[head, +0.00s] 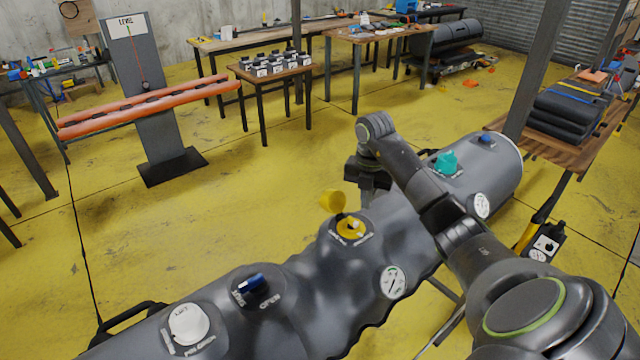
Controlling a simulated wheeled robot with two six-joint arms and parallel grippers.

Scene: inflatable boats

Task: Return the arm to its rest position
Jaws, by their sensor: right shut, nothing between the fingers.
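My right arm reaches in from the lower right over a grey inflatable boat tube (310,262). My right gripper (367,192) points down at the tube's far side, above and just right of a yellow cap (332,201). It is shut and holds nothing. The yellow valve (351,228) sits on the tube below it; whether the gripper touches anything is hard to tell. My left gripper is not in view.
The tube also carries a white cap (189,324), a blue valve (252,284), a teal cap (447,162) and a gauge (393,282). Wooden tables (262,76) stand at the back, with an orange tube rack (145,108) at left. Yellow floor between is clear.

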